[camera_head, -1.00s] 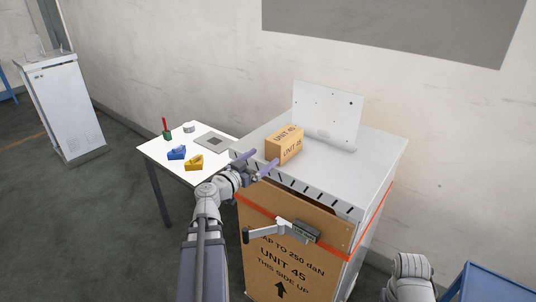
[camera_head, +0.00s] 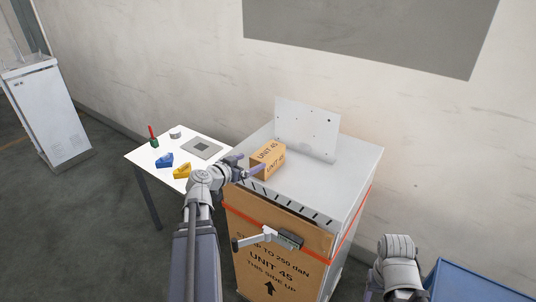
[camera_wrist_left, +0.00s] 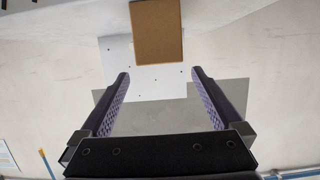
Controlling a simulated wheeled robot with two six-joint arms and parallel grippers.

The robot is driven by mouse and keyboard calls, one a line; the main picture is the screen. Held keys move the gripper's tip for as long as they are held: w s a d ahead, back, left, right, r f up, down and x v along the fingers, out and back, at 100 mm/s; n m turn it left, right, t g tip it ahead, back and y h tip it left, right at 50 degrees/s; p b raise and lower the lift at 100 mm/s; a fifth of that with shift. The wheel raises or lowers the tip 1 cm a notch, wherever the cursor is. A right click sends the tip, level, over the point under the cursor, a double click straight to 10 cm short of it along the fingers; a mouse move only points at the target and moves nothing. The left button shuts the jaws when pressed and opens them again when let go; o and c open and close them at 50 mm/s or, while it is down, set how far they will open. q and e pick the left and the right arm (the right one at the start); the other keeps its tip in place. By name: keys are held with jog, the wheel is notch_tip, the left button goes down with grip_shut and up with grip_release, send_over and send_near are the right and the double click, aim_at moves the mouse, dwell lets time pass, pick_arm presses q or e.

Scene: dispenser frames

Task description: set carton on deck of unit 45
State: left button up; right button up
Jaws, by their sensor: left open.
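A brown carton (camera_head: 268,159) marked UNIT 45 sits on the white deck (camera_head: 310,182) of unit 45, near its left front edge. The cabinet front below (camera_head: 268,252) is brown and also reads UNIT 45. My left gripper (camera_head: 245,168) is open, just left of the carton, and its near finger overlaps the carton's lower left edge in the head view. In the left wrist view the open fingers (camera_wrist_left: 161,78) have nothing between them, and the carton (camera_wrist_left: 157,32) lies beyond the tips. Part of my right arm shows at lower right; its gripper does not.
An upright white perforated plate (camera_head: 307,130) stands at the back of the deck. The deck right of the carton is clear. A white table (camera_head: 150,170) at left holds blue (camera_head: 165,160) and yellow (camera_head: 181,171) pieces.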

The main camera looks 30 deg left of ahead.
aim_at(258, 159)
pick_arm(q)
jog(key=shift+w+f, duration=0.1)
jog(key=b+x, duration=0.2)
jog(key=x, duration=0.4)
jog(key=shift+f, duration=0.1)
jog(key=shift+w, duration=0.4)
jog(key=shift+f+b+x, duration=0.15)
jog(key=shift+b+x, duration=0.4)
jog(key=shift+x, duration=0.75)
jog(key=shift+f+b+x, duration=0.15)
jog(key=shift+b+x, duration=0.35)
jog(key=shift+x, duration=0.8)
jog(key=shift+s+d+r, duration=0.1)
jog(key=shift+s, duration=0.1)
jog(key=shift+c, duration=0.6)
grip_shut()
